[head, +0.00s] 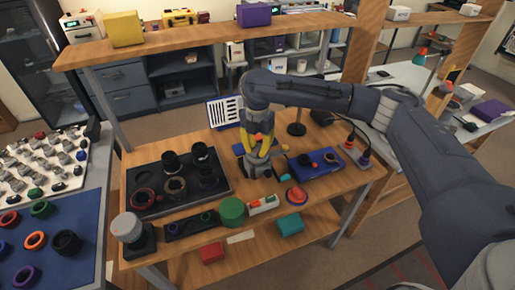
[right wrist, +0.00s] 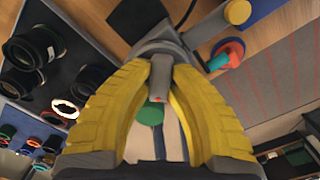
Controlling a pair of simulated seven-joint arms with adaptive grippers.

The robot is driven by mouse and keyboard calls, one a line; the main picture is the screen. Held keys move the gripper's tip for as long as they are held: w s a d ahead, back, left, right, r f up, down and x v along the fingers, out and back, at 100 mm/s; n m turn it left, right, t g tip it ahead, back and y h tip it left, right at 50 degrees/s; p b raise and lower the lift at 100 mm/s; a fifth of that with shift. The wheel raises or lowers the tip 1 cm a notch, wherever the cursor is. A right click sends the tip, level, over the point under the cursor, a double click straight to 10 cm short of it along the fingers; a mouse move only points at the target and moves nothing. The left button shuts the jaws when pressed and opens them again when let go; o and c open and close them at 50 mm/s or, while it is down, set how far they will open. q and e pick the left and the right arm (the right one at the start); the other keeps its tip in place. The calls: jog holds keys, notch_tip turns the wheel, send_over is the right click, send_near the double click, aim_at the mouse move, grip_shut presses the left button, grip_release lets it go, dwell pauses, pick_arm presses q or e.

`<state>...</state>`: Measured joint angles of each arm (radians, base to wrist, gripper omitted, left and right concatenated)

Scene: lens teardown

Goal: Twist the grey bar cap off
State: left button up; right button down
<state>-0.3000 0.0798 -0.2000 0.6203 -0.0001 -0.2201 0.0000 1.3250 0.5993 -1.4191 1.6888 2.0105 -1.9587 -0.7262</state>
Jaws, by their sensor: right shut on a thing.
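My right gripper (head: 258,146), with yellow fingers, reaches down over a grey piece (head: 262,168) standing on the wooden table. In the right wrist view its fingers (right wrist: 160,100) close from both sides on a narrow grey bar (right wrist: 160,72), which I take as the bar cap. A small red mark shows near the bar's end. The fingers partly cover the body around the bar, so I cannot tell whether the cap is still seated. My left gripper is not in view.
A dark tray (head: 150,206) with several black lens rings lies left of the gripper. A green cylinder (head: 232,210), a red round piece (head: 296,195) and a blue board (head: 320,166) are close by. A white lamp-like jar (head: 127,227) stands at the front left corner.

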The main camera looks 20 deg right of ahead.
jog(key=shift+n, duration=1.2)
jog(key=shift+n, duration=0.3)
jog(key=shift+n, duration=1)
jog(key=shift+n, duration=1.3)
jog(key=shift+n, duration=0.6)
